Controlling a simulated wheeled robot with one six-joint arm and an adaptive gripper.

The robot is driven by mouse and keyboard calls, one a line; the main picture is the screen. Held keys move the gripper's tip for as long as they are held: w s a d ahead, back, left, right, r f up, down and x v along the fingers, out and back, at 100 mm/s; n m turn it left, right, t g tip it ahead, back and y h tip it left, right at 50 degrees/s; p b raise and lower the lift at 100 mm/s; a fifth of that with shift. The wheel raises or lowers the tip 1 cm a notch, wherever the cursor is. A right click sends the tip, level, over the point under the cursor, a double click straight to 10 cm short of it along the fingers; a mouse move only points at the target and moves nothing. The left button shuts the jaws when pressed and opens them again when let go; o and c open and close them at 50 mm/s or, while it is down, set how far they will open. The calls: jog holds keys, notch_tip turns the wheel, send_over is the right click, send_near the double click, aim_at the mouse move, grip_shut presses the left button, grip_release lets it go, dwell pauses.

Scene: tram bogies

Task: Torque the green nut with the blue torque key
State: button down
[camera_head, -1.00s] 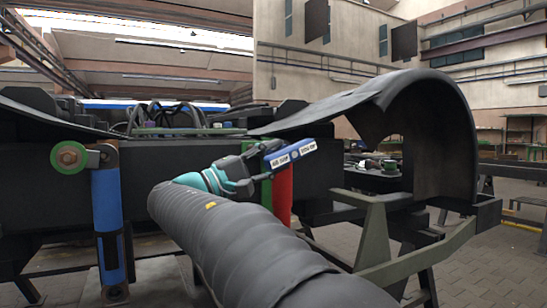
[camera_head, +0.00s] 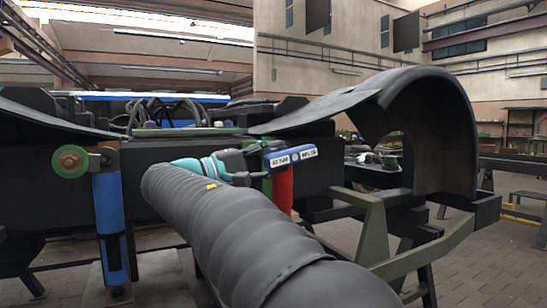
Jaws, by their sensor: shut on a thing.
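The blue torque key (camera_head: 303,154), a blue bar with white labels, is held near the middle of the view, tilted slightly up to the right. My gripper (camera_head: 257,157) is shut on its left end; the fingertips are partly hidden by the key and the gripper's own body. I cannot tell whether another green nut is hidden behind my arm or the key.
The blue damper (camera_head: 110,220) stands upright at left. A red cylinder (camera_head: 283,190) is just below the key. The dark bogie frame (camera_head: 150,150) spans behind. A curved black guard (camera_head: 445,130) and an olive bracket (camera_head: 375,230) stand at right. Open floor lies far right.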

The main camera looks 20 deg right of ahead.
aim_at(288, 158)
jog(key=shift+r+y+p, duration=0.25)
jog(key=shift+y+p, duration=0.25)
jog(key=shift+p, duration=0.3)
jog(key=shift+y+p, duration=0.6)
jog(key=shift+p, duration=0.2)
jog(key=shift+s, duration=0.1)
jog(key=shift+s+d+b, duration=0.1)
jog(key=shift+s+b, duration=1.2)
jog(key=shift+s, duration=1.65)
